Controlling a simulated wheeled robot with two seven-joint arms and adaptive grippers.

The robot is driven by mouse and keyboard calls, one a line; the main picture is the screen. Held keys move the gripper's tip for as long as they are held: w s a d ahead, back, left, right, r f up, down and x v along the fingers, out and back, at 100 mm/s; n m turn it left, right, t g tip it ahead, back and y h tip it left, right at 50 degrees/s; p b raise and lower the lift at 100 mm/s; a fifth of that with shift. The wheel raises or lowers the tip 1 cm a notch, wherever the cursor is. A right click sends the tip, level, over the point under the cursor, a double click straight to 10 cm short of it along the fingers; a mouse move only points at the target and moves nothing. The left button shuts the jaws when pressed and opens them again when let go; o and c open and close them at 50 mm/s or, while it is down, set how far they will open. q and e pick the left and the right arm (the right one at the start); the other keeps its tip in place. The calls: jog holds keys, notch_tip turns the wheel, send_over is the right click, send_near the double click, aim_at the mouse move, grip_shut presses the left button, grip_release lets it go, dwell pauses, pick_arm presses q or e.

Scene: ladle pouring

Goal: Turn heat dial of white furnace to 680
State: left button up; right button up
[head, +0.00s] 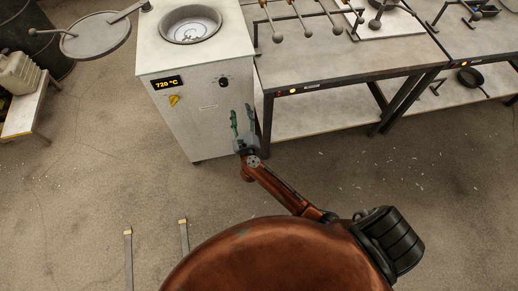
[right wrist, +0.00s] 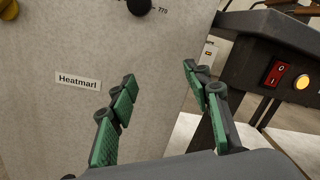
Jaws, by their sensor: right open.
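The white furnace (head: 200,105) stands at upper centre in the head view, with an open round crucible well (head: 190,24) on top. Its display (head: 168,83) reads 720 °C in yellow. The black heat dial (head: 223,81) is on the front panel, right of the display. In the right wrist view the dial (right wrist: 138,6) is cut off by the top edge, with a "770" mark beside it. My right gripper (head: 242,112) is open and empty, below and slightly right of the dial, apart from it. Its green-padded fingers (right wrist: 158,76) show in the wrist view. My left gripper is out of view.
A metal workbench (head: 340,75) with rods on top stands close to the furnace's right side. Its red switch (right wrist: 278,73) and lit orange lamp (right wrist: 302,82) are near my right fingers. A round lid (head: 95,38) is at upper left. The floor in front is mostly clear.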

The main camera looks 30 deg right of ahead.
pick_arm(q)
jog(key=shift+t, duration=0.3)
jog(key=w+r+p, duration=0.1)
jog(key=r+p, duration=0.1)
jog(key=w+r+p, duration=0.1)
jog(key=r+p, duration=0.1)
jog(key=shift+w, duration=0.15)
pick_arm(e)
jog(key=s+d+f+n+g+y, duration=0.1)
jog(key=s+f+n+y, duration=0.1)
jog(key=s+f+n, duration=0.3)
jog(key=s+d+f+n+y, duration=0.1)
jog(key=s+f+n+y, duration=0.1)
jog(key=s+f+n, duration=0.3)
notch_tip(320, 180, down, 7)
jog(key=n, duration=0.4)
jog(key=shift+s+d+f+n+g+y, duration=0.15)
jog(key=shift+f+n+g+y, duration=0.05)
jog(key=shift+n+g+y, duration=0.2)
